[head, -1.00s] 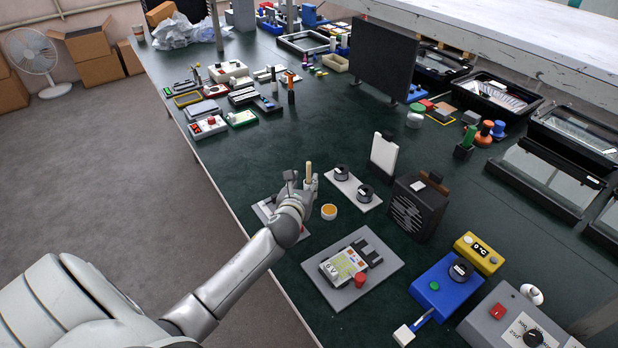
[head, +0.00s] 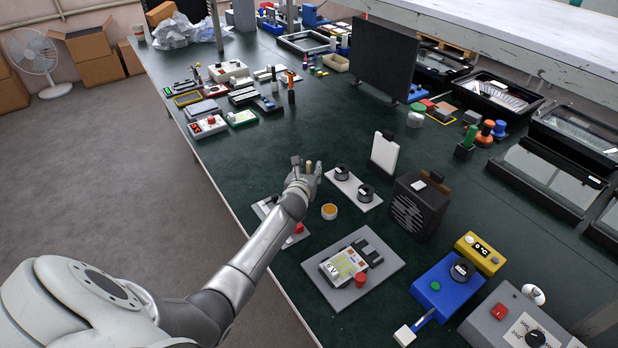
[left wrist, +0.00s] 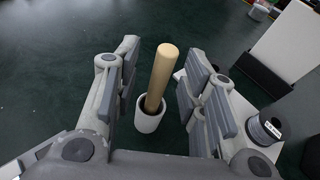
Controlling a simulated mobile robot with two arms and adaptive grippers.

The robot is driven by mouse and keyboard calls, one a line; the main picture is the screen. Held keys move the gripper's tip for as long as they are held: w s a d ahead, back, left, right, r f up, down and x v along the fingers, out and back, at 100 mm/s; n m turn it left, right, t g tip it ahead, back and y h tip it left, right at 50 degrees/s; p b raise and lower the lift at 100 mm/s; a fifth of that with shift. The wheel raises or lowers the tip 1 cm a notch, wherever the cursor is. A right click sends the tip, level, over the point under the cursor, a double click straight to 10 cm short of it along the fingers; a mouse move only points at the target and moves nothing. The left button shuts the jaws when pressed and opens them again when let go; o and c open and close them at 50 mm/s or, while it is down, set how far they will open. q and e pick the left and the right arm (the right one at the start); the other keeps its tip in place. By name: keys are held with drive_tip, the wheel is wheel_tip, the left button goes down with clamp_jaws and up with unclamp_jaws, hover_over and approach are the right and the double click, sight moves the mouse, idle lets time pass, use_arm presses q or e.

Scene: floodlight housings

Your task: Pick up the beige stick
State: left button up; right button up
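The beige stick (left wrist: 162,76) stands tilted in a small white cup (left wrist: 150,118) in the left wrist view. In the head view only its upper end (head: 309,166) shows beside my left gripper (head: 306,175). My left gripper also shows in the left wrist view (left wrist: 163,80). Its fingers are spread apart, one on each side of the stick, with visible gaps to both. Nothing is held. In the head view the cup is mostly hidden by the gripper. My right gripper is not in view.
A plate with two black knobs (head: 352,189) lies just right of the gripper. A black speaker-like box (head: 418,206) and a white upright panel (head: 384,154) stand further right.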

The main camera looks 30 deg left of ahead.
use_arm(q)
drive_tip(key=shift+w+a+f, duration=0.15)
drive_tip(key=shift+w, duration=0.3)
clamp_jaws()
wheel_tip(320, 180, up, 10)
drive_tip(key=shift+p, duration=0.9)
